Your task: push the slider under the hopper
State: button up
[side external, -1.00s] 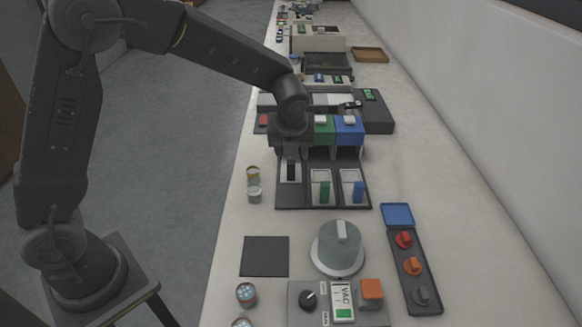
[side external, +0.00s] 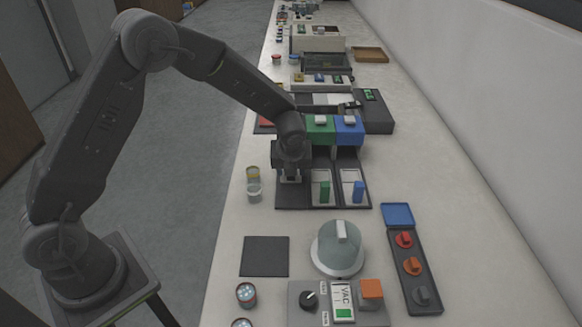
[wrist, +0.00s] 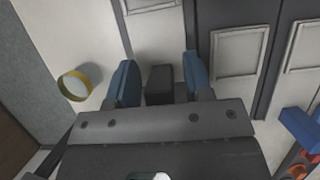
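In the side view, my gripper (side external: 290,178) is low over the left lane of the dark slider base (side external: 295,206), in front of the hoppers. In the wrist view, a black block (wrist: 159,86), which looks like the left slider's handle, stands between my two blue-grey fingers (wrist: 158,78). Small gaps show on both sides, so the fingers are open around it. The left slider's pale plate (wrist: 152,4) shows at the top edge of the wrist view. My arm mostly hides the left hopper; a bit of red (side external: 264,125) shows beside it.
The green hopper (side external: 320,127) and blue hopper (side external: 349,127) stand to the right, with a green handle (side external: 325,190) and a blue handle (side external: 359,190) in their lanes. Stacked small cans (side external: 254,184) stand close left of the base. A grey-green dome (side external: 339,245) stands nearer the camera.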

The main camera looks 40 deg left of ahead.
grip_shut()
jog(key=shift+w+a+r, duration=0.1)
jog(key=shift+w+a, duration=1.3)
jog(key=shift+a, duration=0.05)
jog(key=shift+o, duration=0.5)
grip_release()
jog(key=v, duration=1.3)
jog(key=shift+r, duration=0.35)
jog(key=shift+s+d, duration=0.15)
jog(key=shift+s, duration=0.05)
